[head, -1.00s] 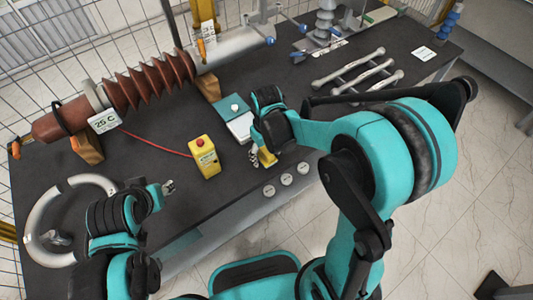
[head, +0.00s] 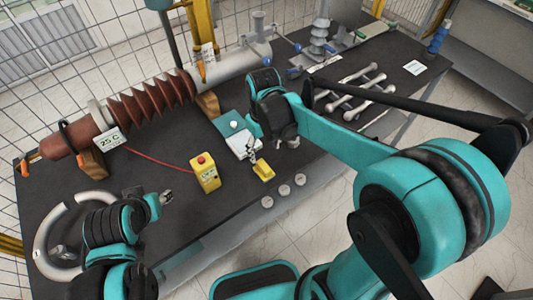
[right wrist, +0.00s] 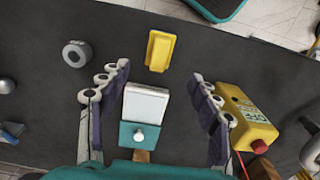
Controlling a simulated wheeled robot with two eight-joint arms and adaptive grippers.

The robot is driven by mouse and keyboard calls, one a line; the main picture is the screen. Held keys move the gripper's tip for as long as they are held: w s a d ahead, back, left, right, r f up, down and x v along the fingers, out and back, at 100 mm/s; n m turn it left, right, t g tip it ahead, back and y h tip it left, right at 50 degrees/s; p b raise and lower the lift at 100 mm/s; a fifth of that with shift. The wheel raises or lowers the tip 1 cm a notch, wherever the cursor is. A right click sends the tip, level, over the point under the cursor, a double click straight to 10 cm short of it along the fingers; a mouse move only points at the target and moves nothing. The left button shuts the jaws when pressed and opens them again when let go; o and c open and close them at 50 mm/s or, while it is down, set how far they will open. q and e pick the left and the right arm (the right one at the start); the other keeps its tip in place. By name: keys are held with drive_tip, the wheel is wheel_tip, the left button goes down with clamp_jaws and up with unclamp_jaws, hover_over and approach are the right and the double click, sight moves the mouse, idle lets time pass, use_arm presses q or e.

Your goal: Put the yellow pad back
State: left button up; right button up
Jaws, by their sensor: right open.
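The yellow pad (head: 263,171) lies on the dark tabletop near its front edge. In the right wrist view the pad (right wrist: 160,51) lies just beyond the white end of a teal-and-white box (right wrist: 144,105). My right gripper (head: 251,147) is open and empty. In the right wrist view its fingers (right wrist: 161,73) stand on either side of the box, apart from the pad. My left gripper (head: 167,197) is over the left part of the table, away from the pad; its jaws are too small to judge.
A yellow box with a red button (head: 206,175) stands left of the pad, with a red cable. Round discs (head: 283,190) lie along the front edge. A ribbed brown bushing (head: 150,105) lies behind, metal bars (head: 350,90) to the right. A grey ring (head: 50,235) is at left.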

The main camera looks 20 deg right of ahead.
drive_tip(key=s+d+r+m+t, duration=0.4)
drive_tip(key=s+t, duration=0.3)
drive_tip(key=s, duration=0.3)
drive_tip(key=shift+d+r, duration=0.25)
drive_tip(key=shift+d, duration=0.05)
drive_tip(key=shift+f+b, duration=0.65)
